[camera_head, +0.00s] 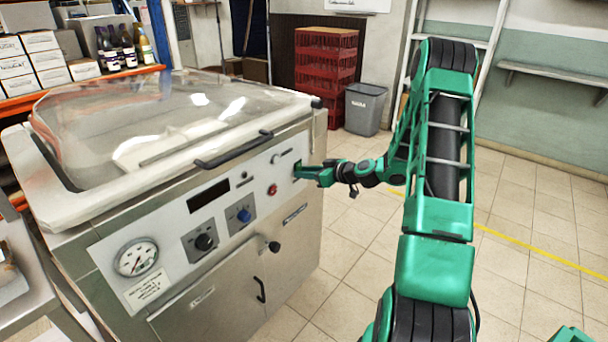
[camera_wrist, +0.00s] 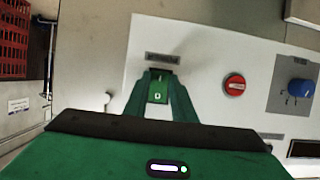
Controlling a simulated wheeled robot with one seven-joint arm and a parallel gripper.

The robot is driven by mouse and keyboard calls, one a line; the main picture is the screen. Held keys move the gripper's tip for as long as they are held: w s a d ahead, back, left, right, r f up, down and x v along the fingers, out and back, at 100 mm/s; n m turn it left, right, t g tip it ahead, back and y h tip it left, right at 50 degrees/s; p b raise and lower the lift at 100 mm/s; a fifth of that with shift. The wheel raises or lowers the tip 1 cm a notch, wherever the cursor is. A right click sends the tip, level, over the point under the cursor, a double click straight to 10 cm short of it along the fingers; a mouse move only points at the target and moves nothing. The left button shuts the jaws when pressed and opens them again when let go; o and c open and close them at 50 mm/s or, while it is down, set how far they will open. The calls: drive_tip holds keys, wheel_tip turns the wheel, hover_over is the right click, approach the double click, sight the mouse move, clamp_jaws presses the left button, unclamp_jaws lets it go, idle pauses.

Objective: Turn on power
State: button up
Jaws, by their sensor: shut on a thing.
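A metal vacuum-chamber machine (camera_head: 245,290) with a clear domed lid stands at the left in the head view. In the wrist view, a small green switch (camera_wrist: 158,92) marked with a light symbol sits on its pale front panel (camera_wrist: 205,55), under a dark label plate (camera_wrist: 163,58). My gripper (camera_head: 301,172) reaches the right end of this panel. In the wrist view, my gripper's green fingers (camera_wrist: 160,78) lie on both sides of the switch and are shut on it. The fingers hide the switch's sides.
A red knob (camera_wrist: 235,85) and a blue knob (camera_wrist: 301,87) sit right of the switch in the wrist view. A pressure gauge (camera_head: 137,258) and black handle (camera_head: 235,150) are on the machine. A grey bin (camera_head: 364,108) and red crates (camera_head: 325,70) stand behind. The tiled floor at right is clear.

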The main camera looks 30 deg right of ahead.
drive_tip(key=shift+f+t+y, duration=0.4)
drive_tip(key=shift+f+t, duration=0.15)
drive_tip(key=shift+t, duration=0.75)
drive_tip(key=o, duration=1.1)
drive_tip(key=shift+c, duration=0.2)
drive_tip(key=shift+r, duration=0.1)
drive_tip(key=f+v, duration=0.1)
drive_tip(key=v, duration=0.9)
drive_tip(key=shift+s+d+r, duration=0.2)
drive_tip(key=shift+s+r, duration=0.1)
drive_tip(key=shift+r, duration=0.05)
